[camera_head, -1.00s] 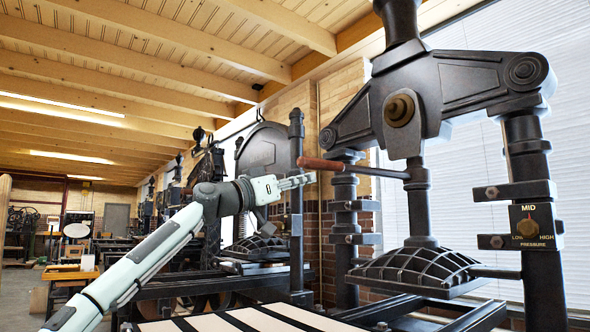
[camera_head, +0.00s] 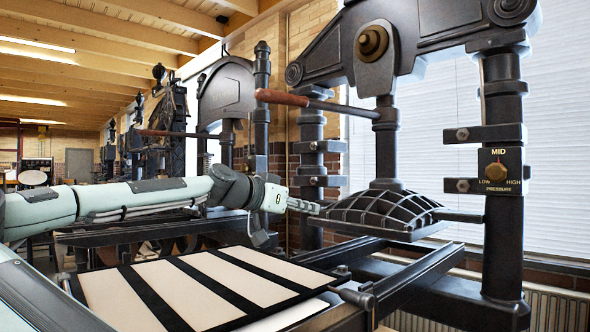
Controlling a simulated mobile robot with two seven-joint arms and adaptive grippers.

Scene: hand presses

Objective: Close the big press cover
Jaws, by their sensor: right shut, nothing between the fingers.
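The big press (camera_head: 500,150) is the black machine at the right. A framed panel with cream strips and black bars (camera_head: 190,296) lies low in front of it, at the bottom middle. It looks like the press cover. A pale surface shows beneath its right edge, and I cannot tell how far it is raised.
A wooden-handled lever (camera_head: 283,97) sticks out left from the press. Dark rails (camera_head: 415,285) run below the domed plate. A small handle (camera_head: 356,297) sits by the panel's right corner. Another press (camera_head: 226,92) stands behind to the left.

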